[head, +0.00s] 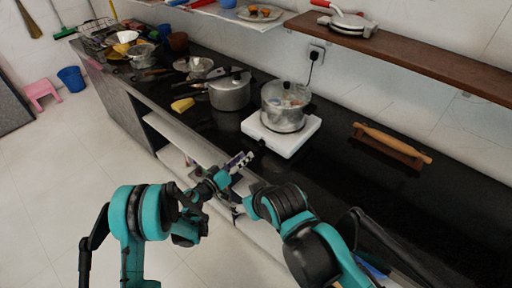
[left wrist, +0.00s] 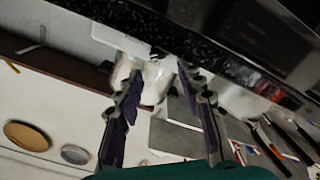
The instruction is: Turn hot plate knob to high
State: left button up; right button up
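The white hot plate (head: 299,139) sits on the black counter near its front edge. The white hot plate (left wrist: 118,40) shows beyond the fingertips. My right arm reaches in from the lower right; its fingers are not clear.
A lidded metal cooker (head: 230,93) stands left of the hot plate, with a yellow item (head: 182,105) beside it. A rolling pin on a stand (head: 392,143) lies to the right. A wooden shelf (head: 410,55) hangs above. The counter's right part is mostly bare.

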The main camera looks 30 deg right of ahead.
aim_at(258, 145)
pick_arm(q)
jog(key=b+x, duration=0.1)
jog(key=x, duration=0.5)
jog(key=shift+w+d+f, duration=0.1)
jog(key=shift+d+f, duration=0.05)
jog(key=shift+w+d+b, duration=0.25)
jog(key=shift+d+b, duration=0.05)
jog(key=shift+d, duration=0.35)
grip_shut()
